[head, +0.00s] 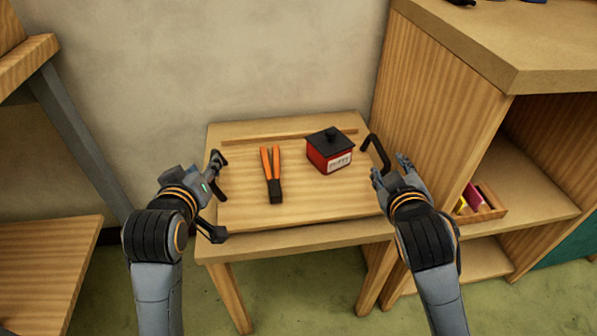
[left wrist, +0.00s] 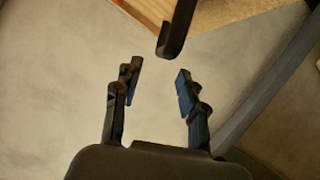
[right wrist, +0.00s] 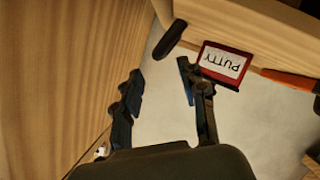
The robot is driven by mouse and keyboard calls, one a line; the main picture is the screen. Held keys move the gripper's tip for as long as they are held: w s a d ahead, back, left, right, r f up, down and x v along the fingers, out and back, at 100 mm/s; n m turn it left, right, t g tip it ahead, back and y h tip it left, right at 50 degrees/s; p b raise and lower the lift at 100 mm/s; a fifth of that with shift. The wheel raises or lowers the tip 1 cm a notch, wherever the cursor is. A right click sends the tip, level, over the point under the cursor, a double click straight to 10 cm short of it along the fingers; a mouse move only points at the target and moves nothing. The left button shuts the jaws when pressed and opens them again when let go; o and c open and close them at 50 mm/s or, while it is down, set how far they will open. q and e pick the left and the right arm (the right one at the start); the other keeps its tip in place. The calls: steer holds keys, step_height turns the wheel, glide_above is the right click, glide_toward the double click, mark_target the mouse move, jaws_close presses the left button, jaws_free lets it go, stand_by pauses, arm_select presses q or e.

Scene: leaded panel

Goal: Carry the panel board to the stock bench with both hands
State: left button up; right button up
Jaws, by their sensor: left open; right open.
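The panel board (head: 320,205) lies flat on a small wooden table, with a thin strip along its back. A black handle (head: 376,150) stands at its right side; it also shows in the right wrist view (right wrist: 170,39). A dark handle (left wrist: 178,30) shows ahead of my left fingers in the left wrist view. My left gripper (head: 212,195) is open at the board's left side, and its fingers (left wrist: 157,92) are empty. My right gripper (head: 390,167) is open close to the right handle, with empty fingers (right wrist: 158,82). Neither gripper visibly touches a handle.
An orange-handled tool (head: 271,174) and a red putty tin (head: 329,152) with a black lid rest on the board. A tall wooden shelf unit (head: 440,90) stands close on the right, holding a small box (head: 483,212). Another wooden bench (head: 45,262) is at the left.

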mark_target(213, 153)
arm_select(q)
steer(key=x, duration=0.8)
steer(key=shift+w, duration=0.1)
arm_select(e)
steer(key=x, duration=0.8)
steer(key=shift+w, duration=0.15)
arm_select(q)
jaws_close()
arm_select(e)
jaws_close()
arm_select(q)
steer(key=shift+r, duration=0.2)
arm_select(e)
steer(key=shift+r, duration=0.2)
